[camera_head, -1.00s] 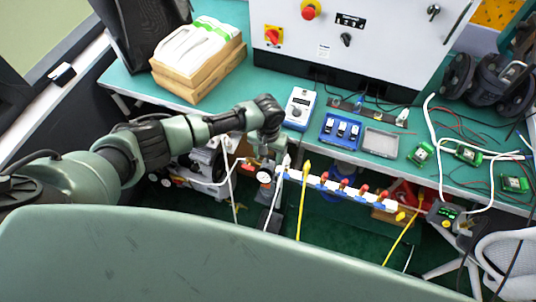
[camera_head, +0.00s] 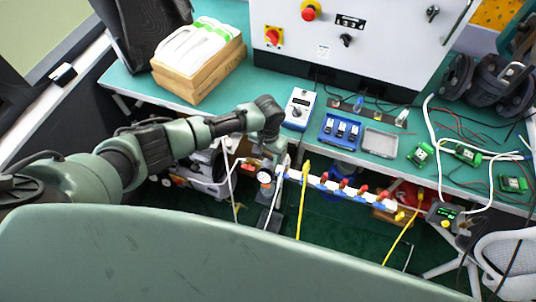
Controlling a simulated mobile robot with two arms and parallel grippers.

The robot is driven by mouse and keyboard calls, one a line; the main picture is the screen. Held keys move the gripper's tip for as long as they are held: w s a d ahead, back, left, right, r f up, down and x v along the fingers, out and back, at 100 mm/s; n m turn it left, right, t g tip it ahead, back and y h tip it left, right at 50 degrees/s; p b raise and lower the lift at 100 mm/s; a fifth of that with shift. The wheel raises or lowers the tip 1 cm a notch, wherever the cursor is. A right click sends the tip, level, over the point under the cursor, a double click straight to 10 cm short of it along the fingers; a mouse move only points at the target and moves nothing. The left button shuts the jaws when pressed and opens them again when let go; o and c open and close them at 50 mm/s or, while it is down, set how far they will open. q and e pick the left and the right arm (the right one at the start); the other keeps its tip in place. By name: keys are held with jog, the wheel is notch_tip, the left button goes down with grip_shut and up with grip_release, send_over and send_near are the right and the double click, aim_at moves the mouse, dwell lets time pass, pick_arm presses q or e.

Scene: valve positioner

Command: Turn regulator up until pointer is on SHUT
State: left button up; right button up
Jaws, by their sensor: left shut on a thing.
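The regulator stands at the left end of a white manifold bar, with a small round white gauge (camera_head: 264,176) on its front. The gauge is too small for me to read its pointer or any SHUT mark. My left gripper (camera_head: 272,150) reaches down from above and is shut on the regulator's upper part, just above the gauge. The fingers and the wrist hide most of what they hold. My right gripper is not in view.
The manifold bar (camera_head: 330,184) carries several red-handled valves and yellow hoses (camera_head: 303,205) below the bench front. A control cabinet (camera_head: 385,50) stands behind.

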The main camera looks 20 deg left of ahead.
aim_at(268, 155)
pick_arm(q)
jog(key=m, duration=0.4)
jog(key=shift+w+r+m+p, duration=0.1)
jog(key=shift+m+p, duration=0.25)
jog(key=shift+m, duration=2.45)
jog(key=o, duration=1.1)
notch_tip(268, 155, up, 8)
jog(key=shift+f, duration=0.1)
